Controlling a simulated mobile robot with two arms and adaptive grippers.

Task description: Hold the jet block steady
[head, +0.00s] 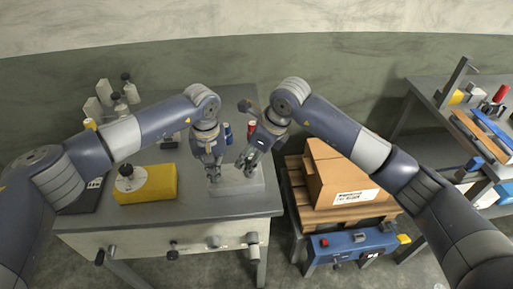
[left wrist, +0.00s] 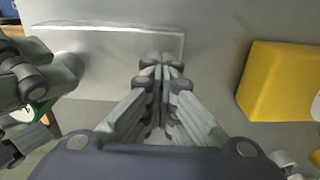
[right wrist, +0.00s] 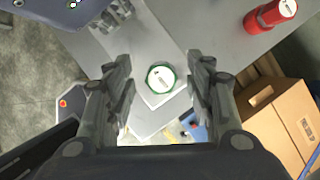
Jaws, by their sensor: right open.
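The jet block, which I take to be the pale grey flat block (head: 242,184), lies near the table's right edge. It also shows in the left wrist view (left wrist: 100,55) and partly in the right wrist view (right wrist: 140,68). My left gripper (head: 213,176) points down at the block's left end; its fingertips (left wrist: 163,68) are together over that end. Whether they pinch any of it I cannot tell. My right gripper (head: 248,162) is open above the block. A round green-rimmed piece with a white face (right wrist: 160,79) shows between its fingers (right wrist: 162,78), apart from both.
A yellow block (head: 150,184) stands on the table to the left. Red (right wrist: 271,14) and blue (head: 227,132) cylinders stand behind my grippers. A cardboard box (head: 338,175) sits on a pallet to the right. Another bench (head: 440,105) holds several items.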

